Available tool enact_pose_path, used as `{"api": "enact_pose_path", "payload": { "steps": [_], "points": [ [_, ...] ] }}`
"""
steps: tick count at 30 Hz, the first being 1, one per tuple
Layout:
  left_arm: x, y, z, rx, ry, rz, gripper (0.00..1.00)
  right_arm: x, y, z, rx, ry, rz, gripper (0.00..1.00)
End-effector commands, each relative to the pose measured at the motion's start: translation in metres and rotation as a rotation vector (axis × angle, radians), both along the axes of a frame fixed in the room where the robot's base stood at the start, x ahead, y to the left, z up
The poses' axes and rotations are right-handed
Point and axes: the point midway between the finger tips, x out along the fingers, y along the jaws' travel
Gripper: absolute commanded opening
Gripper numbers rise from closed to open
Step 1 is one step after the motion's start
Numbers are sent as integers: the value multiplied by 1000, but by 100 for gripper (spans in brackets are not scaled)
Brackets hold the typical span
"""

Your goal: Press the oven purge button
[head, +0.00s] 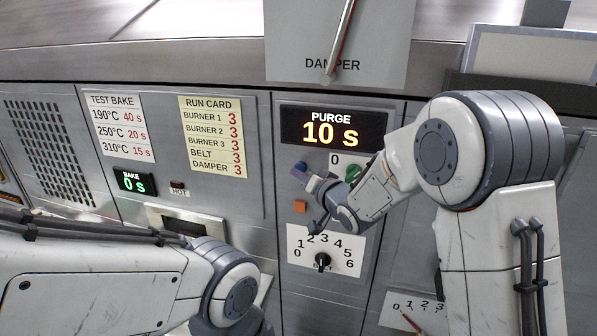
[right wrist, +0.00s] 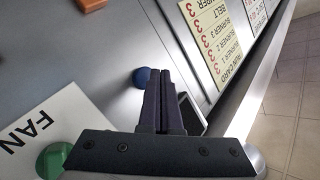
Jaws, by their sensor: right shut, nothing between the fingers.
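The purge display (head: 332,127) reads "PURGE 10 s" on the grey panel. Below it are a round blue button (head: 301,167), a green knob (head: 353,173) and a square orange button (head: 300,206); I see no purge label on any button. My right gripper (head: 311,184) is shut and empty, just in front of the panel by the blue button. In the right wrist view its closed fingertips (right wrist: 161,72) are close beside the blue button (right wrist: 142,77); I cannot tell if they touch it. My left arm enters from the left, but its gripper is out of view.
A numbered dial (head: 322,261) sits below the buttons. To the left are the run card (head: 213,136), the test bake card (head: 119,127) and a bake display (head: 133,181) reading "0 s". The damper lever (head: 340,40) is above. A FAN label (right wrist: 35,135) lies near the green knob.

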Motion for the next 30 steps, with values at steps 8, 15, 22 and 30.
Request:
{"api": "enact_pose_path", "payload": {
  "steps": [8,15,22,30],
  "points": [
    [0,0,-1,0,0,0,50,-2,1,0,0,1,1,0],
    [0,0,-8,0,0,0,50,-15,5,-2,0,0,2,0],
    [0,0,-18,0,0,0,50,-37,13,-2,0,0,1,0],
    [0,0,-21,0,0,0,50,-50,17,-1,-1,2,1,0]
  ]
}}
